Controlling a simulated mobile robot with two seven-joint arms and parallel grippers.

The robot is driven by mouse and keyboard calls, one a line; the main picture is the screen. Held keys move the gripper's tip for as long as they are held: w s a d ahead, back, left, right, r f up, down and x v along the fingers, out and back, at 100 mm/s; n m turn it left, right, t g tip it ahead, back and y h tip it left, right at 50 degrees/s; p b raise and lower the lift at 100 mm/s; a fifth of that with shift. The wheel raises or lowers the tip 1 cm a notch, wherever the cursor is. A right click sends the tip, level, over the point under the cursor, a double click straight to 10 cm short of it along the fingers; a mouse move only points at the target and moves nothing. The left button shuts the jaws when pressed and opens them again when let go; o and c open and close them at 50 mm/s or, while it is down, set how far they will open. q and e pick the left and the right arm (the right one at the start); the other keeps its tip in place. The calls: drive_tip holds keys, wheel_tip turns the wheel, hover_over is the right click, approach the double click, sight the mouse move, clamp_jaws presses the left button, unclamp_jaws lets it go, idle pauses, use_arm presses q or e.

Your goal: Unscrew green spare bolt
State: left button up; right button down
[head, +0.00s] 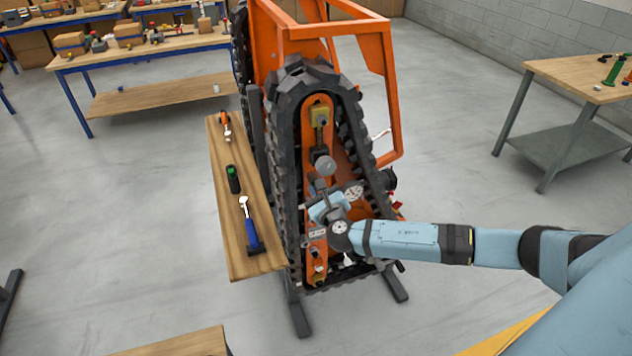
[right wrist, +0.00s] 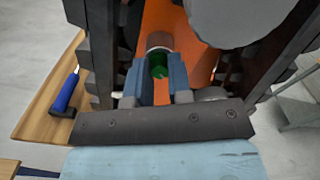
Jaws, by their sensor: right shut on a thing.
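The green spare bolt (right wrist: 158,66) shows in the right wrist view as a short green cylinder in front of a grey-brown round collar (right wrist: 160,40) on the orange track frame. My right gripper (right wrist: 159,78) is shut on the bolt, one blue finger on each side. In the head view my right gripper (head: 318,211) reaches in from the right against the orange side plate (head: 322,143) inside the black track (head: 281,120). The bolt is hidden there behind my wrist. My left gripper is not in view.
A wooden shelf (head: 232,210) left of the track holds an orange-handled tool (head: 225,124), a dark green-topped cylinder (head: 233,180) and a blue-handled tool (head: 249,228). A large grey round part (right wrist: 235,20) sits close by the gripper. Workbenches stand at back left and right.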

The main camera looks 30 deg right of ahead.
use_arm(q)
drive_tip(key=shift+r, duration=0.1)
use_arm(e)
drive_tip(key=shift+n, duration=4.6)
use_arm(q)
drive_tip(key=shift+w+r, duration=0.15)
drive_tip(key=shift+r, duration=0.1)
use_arm(e)
drive_tip(key=n, duration=0.8)
drive_tip(key=shift+r, duration=0.15)
drive_tip(key=shift+w, duration=0.1)
